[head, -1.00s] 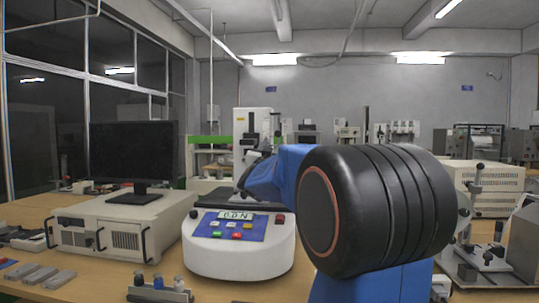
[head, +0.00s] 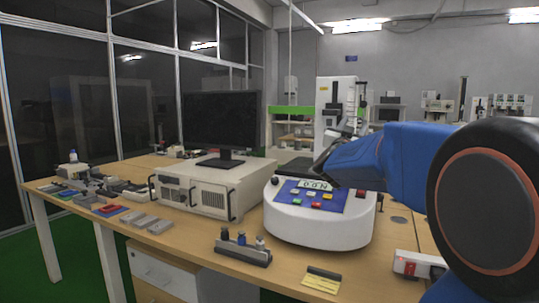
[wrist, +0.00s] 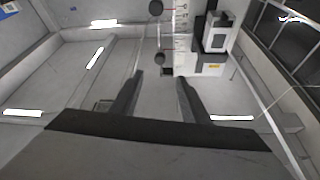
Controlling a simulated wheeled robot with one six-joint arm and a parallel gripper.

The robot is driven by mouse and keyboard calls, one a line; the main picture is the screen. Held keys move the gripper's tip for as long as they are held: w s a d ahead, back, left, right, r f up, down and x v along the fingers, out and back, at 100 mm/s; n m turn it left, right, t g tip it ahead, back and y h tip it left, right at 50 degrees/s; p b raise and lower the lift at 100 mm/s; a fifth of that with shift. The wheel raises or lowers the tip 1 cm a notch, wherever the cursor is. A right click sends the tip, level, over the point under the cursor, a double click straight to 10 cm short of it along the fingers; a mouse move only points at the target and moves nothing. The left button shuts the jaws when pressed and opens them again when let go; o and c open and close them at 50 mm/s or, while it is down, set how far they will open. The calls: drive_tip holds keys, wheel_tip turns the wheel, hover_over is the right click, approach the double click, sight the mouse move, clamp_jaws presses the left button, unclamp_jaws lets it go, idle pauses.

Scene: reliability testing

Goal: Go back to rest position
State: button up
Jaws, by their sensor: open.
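My gripper (wrist: 160,78) shows in the wrist view with its two dark fingers apart and nothing between them. Beyond the fingers are the ceiling, its lamps and part of a white instrument (wrist: 214,42). In the head view my blue arm with its large black joint fills the right side. My gripper (head: 333,152) is partly seen there at the arm's far end, in line with the white tester (head: 318,228) with a blue button panel. I cannot tell the gap between gripper and tester. The arm hides what lies behind it.
A monitor (head: 221,124) stands on a beige computer case (head: 212,190) on the wooden table (head: 190,243). A holder with small weights (head: 243,250), a yellow label (head: 322,281) and a red-switch power strip (head: 418,265) lie near the front edge. Green floor (head: 75,262) shows at left.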

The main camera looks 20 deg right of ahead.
drive_tip(key=w+a+f+n+t+y, duration=0.2)
drive_tip(key=a+f+n+t+y, duration=0.3)
drive_tip(key=a+y, duration=0.55)
drive_tip(key=s+a+f+n+g+y, duration=0.2)
drive_tip(key=s+a+f+n+y, duration=0.1)
drive_tip(key=a+f, duration=0.45)
drive_tip(key=s+a+f+n+g+y, duration=0.2)
drive_tip(key=s+a+f+y, duration=0.1)
drive_tip(key=a+f, duration=0.4)
drive_tip(key=s+a+f+n+g+y, duration=0.1)
drive_tip(key=s+a+f+g, duration=0.3)
drive_tip(key=s+f, duration=0.6)
drive_tip(key=s+a+f+n+g, duration=0.2)
drive_tip(key=s+a+f+g, duration=0.3)
drive_tip(key=s+f, duration=0.6)
drive_tip(key=s, duration=0.6)
drive_tip(key=shift+y, duration=0.35)
